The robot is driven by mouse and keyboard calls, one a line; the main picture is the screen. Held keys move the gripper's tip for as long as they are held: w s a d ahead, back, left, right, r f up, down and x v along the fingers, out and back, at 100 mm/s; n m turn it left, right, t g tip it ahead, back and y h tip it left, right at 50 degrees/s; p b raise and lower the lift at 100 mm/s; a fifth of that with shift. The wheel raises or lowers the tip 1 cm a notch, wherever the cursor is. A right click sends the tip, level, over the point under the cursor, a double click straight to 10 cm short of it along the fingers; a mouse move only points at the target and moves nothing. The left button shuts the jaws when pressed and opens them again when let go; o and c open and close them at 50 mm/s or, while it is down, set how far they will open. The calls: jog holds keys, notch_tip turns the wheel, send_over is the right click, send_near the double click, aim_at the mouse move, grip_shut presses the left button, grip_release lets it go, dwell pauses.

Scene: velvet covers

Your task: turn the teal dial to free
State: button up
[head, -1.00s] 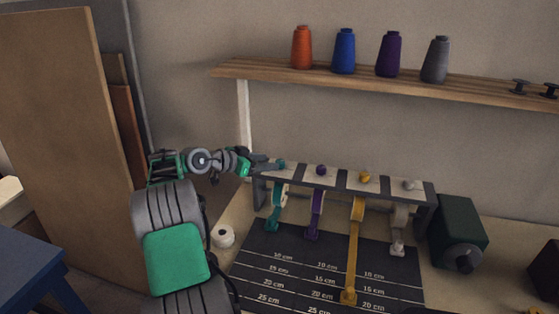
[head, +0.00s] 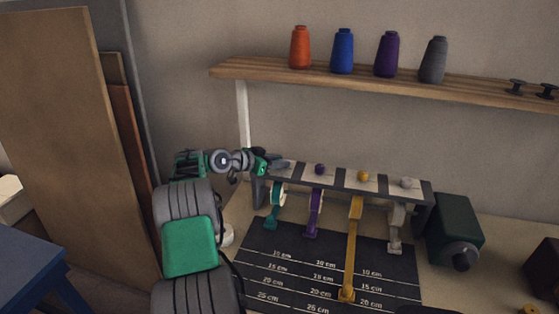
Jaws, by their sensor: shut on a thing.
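A grey rack (head: 337,182) with pale panels along its top stands on the table. My gripper (head: 284,164) is at the rack's left end, reaching in from the left, shut on the teal dial. The jaws cover the dial, so its pointer and setting cannot be read. A teal strap on a roll (head: 271,222) hangs below that end of the rack.
Purple (head: 320,169), yellow (head: 363,176) and grey (head: 406,183) dials sit along the rack, with matching straps below. A dark ruled mat (head: 262,262) lies in front. A dark green box (head: 455,228) stands right; a shelf (head: 390,83) with spools hangs above.

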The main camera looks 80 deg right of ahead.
grip_shut()
